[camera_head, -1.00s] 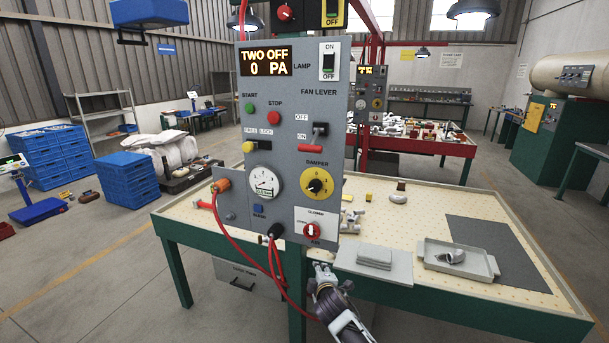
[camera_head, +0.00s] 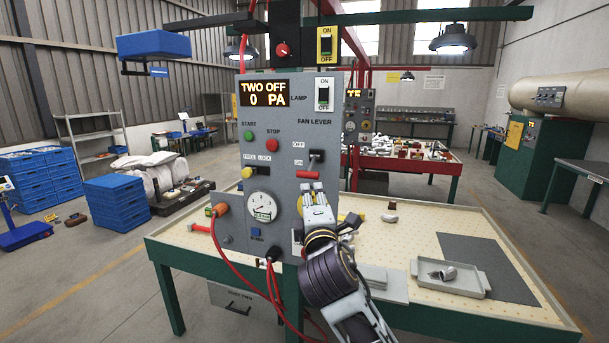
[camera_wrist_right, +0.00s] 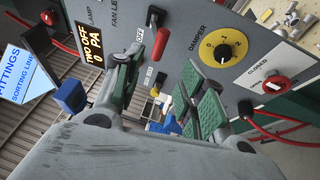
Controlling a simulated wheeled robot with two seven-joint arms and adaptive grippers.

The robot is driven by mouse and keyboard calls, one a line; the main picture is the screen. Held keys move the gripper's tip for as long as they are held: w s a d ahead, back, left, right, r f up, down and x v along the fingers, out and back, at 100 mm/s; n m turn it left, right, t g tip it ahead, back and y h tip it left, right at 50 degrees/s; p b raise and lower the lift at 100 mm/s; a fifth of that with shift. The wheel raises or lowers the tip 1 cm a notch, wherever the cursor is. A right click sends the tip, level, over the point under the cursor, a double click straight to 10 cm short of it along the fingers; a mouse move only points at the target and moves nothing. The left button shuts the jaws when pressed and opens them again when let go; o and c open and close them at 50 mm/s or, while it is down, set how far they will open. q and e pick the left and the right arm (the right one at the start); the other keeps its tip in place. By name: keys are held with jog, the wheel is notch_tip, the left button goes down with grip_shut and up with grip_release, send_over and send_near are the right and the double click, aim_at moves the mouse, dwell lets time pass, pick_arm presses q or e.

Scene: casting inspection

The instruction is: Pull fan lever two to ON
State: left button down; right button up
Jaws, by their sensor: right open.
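The fan lever has a black slot and a red handle (camera_head: 309,174) on the front of a grey control panel (camera_head: 285,128). An OFF label sits beside the slot with an ON label below it. The panel display (camera_head: 267,94) reads "TWO OFF" and "0 PA". My right gripper (camera_head: 313,188) is open just below the red handle and hides most of the damper knob. In the right wrist view the gripper's green-padded fingers (camera_wrist_right: 163,85) are spread, with the red handle (camera_wrist_right: 160,43) beyond them, between their lines. No contact is visible. My left gripper is not in view.
Start (camera_head: 249,135) and stop (camera_head: 272,144) buttons sit left of the lever. Red hoses hang below the panel. A tray (camera_head: 450,278) lies on the table.

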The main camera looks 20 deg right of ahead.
aim_at(308, 176)
jog(key=shift+w+r, duration=0.1)
jog(key=shift+w, duration=0.05)
dwell(0.3)
jog(key=shift+p+x, duration=1.6)
jog(key=shift+x, duration=5.2)
jog(key=shift+d, duration=0.1)
jog(key=shift+c, duration=0.2)
